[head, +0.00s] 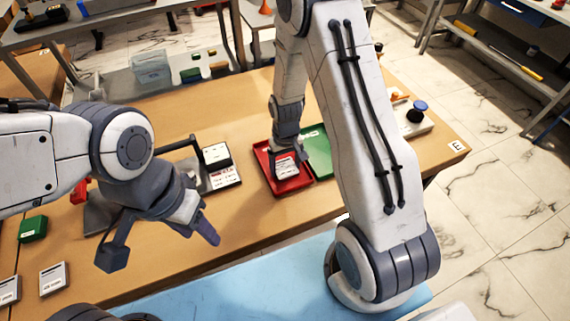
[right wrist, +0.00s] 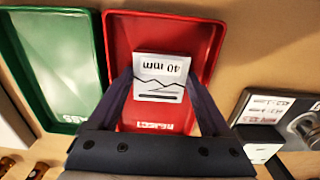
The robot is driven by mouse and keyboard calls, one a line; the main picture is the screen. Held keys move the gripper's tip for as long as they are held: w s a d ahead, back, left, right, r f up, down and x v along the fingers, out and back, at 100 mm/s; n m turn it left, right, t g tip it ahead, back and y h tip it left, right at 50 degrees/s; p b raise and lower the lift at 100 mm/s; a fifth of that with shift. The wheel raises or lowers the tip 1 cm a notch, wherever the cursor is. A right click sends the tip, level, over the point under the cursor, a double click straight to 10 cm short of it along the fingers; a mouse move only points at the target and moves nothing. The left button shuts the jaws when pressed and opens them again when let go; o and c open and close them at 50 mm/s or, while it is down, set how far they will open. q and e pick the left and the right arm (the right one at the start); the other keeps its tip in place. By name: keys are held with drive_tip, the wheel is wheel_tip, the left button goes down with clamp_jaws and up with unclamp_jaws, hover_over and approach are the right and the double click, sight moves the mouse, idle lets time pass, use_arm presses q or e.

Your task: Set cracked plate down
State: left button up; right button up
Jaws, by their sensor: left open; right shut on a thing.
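The cracked plate (right wrist: 161,71) is a small pale plate marked "40 mm" with a jagged dark line across it. My right gripper (right wrist: 160,92) is shut on it, a finger at each side.
A green tray (head: 318,150) marked PASS stands beside the red one. A gauge rig (head: 185,165) with a labelled block (head: 216,155) is left of the trays. Two plates (head: 53,278) (head: 8,290) and a green box (head: 32,228) lie at front left. A blue-knobbed device (head: 416,112) stands right.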

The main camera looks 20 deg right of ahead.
sight(285, 168)
drive_tip(key=shift+f, duration=0.1)
drive_tip(key=o, duration=1.3)
drive_tip(key=shift+o, duration=0.2)
wheel_tip(285, 168, up, 12)
drive_tip(key=s+a+r+n, duration=0.1)
drive_tip(key=s+a+r, duration=0.2)
drive_tip(key=a+r, duration=0.15)
drive_tip(key=s+a+r+n, duration=0.3)
drive_tip(key=s+a, duration=0.2)
drive_tip(key=s, duration=0.4)
drive_tip(key=s+a+r+n+y, duration=0.1)
drive_tip(key=s+a+r, duration=0.3)
drive_tip(key=s, duration=0.6)
drive_tip(key=shift+s+a+n, duration=0.2)
drive_tip(key=shift+a+n, duration=0.2)
drive_tip(key=shift+n, duration=0.5)
